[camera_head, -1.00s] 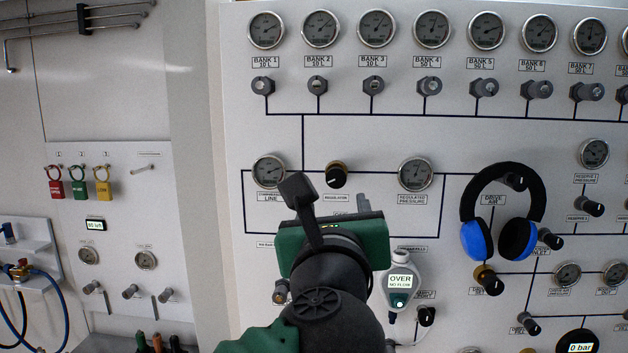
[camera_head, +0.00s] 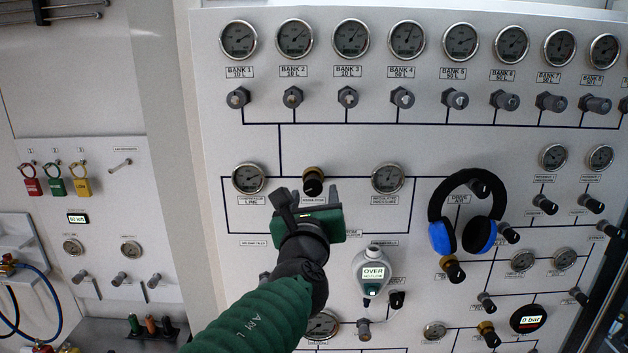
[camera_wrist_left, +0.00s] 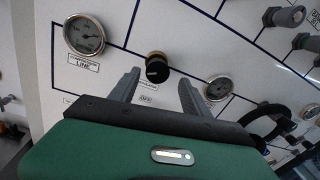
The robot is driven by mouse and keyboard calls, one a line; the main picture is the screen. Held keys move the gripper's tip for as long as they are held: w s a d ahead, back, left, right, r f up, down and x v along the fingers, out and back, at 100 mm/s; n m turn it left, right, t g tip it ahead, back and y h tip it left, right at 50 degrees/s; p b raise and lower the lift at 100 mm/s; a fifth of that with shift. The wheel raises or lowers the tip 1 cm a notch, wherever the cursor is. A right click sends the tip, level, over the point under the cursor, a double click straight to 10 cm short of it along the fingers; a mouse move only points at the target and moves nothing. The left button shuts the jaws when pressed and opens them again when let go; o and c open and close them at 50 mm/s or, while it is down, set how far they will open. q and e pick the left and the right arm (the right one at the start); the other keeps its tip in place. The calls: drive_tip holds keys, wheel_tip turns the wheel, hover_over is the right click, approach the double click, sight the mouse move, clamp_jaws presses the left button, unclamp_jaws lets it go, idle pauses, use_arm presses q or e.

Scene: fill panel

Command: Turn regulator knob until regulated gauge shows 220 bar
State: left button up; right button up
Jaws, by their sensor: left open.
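The regulator knob (camera_head: 313,181), black with a brass collar, sits on the panel between the compressor line gauge (camera_head: 249,178) and the regulated pressure gauge (camera_head: 388,178). The regulated gauge's needle is too small to read. My left gripper (camera_head: 308,192) is open just below the knob. In the left wrist view its two grey fingers (camera_wrist_left: 158,88) point toward the panel with a gap between them. The knob (camera_wrist_left: 157,67) shows beyond the fingertips, apart from them. The regulated gauge (camera_wrist_left: 218,88) is right of the fingers, partly hidden. My right gripper is not in view.
Blue-and-black headphones (camera_head: 438,236) hang on the panel right of the regulated gauge. A grey device reading OVER (camera_head: 373,271) is below the gauge. A row of bank gauges (camera_head: 350,38) and valves runs above. Padlocks (camera_head: 55,185) hang at left.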

sight(313, 189)
use_arm(q)
drive_tip(key=w, duration=0.3)
drive_tip(key=shift+r, duration=0.1)
drive_tip(key=shift+w+a+p, duration=0.15)
drive_tip(key=shift+w+p, duration=0.15)
drive_tip(key=shift+w, duration=0.2)
drive_tip(key=shift+a, duration=0.1)
drive_tip(key=shift+s, duration=0.1)
drive_tip(key=shift+c, duration=0.8)
drive_tip(key=shift+d, duration=0.2)
clamp_jaws()
drive_tip(key=shift+a+f+b, duration=0.1)
drive_tip(key=shift+f+b, duration=0.1)
drive_tip(key=shift+b, duration=0.35)
drive_tip(key=shift+r, duration=0.1)
